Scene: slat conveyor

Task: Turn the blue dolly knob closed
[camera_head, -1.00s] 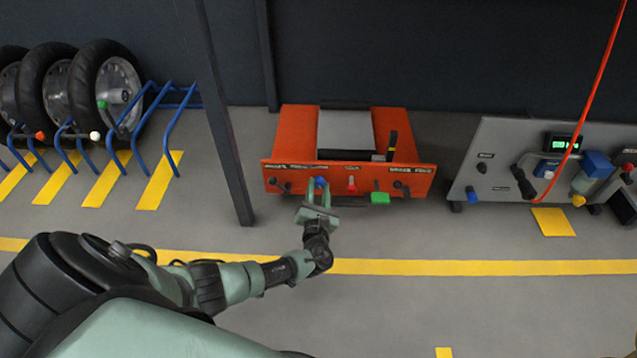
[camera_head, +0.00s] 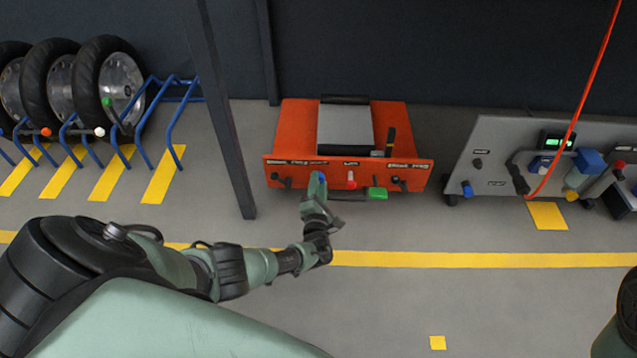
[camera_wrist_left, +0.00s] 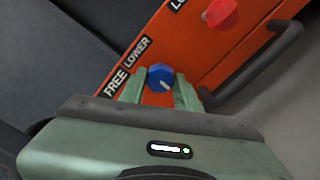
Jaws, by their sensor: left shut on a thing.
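The blue knob (camera_head: 318,177) is on the front panel of the orange dolly (camera_head: 284,150), left of a red knob (camera_head: 351,181). My left gripper (camera_head: 312,190) reaches it from the front and is shut on it. In the left wrist view the blue knob (camera_wrist_left: 160,77) sits between the two green fingers (camera_wrist_left: 159,92), with its white pointer line slanting across its face. Labels reading FREE and LOWER are beside it on the orange panel. In the head view the fingers are seen nearly edge-on and partly cover the knob. My right gripper is out of view.
A green-ended handle (camera_head: 377,194) sticks out of the dolly front to the right of the gripper. A dark post (camera_head: 225,130) stands left of the dolly. A grey panel unit (camera_head: 490,165) stands at right, blue racks with wheels at left. The floor in front is clear.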

